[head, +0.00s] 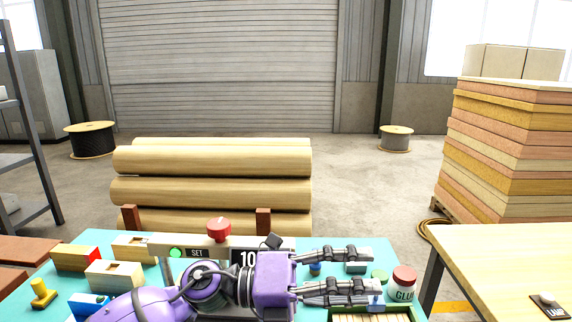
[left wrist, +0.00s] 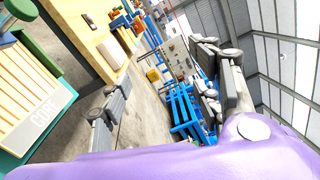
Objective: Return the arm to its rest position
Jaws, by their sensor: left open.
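My left arm is purple and reaches in from the lower left over the teal bench top (head: 385,247) in the head view. Its gripper (head: 368,272) points right, with two dark fingers apart and nothing held between them. In the left wrist view the open gripper (left wrist: 155,95) has one finger at left and one at right, with only distant floor and equipment between. The fingers are near a glue jar (head: 403,282), apart from it as far as I can tell. The arm hides part of the bench and of a panel with a number display (head: 248,258). My right gripper is out of view.
A red knob (head: 219,230) stands on the panel. Wooden blocks (head: 115,275) and a yellow stamp-like piece (head: 42,293) are at left. A green slatted tray (head: 345,317) lies under the fingers.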

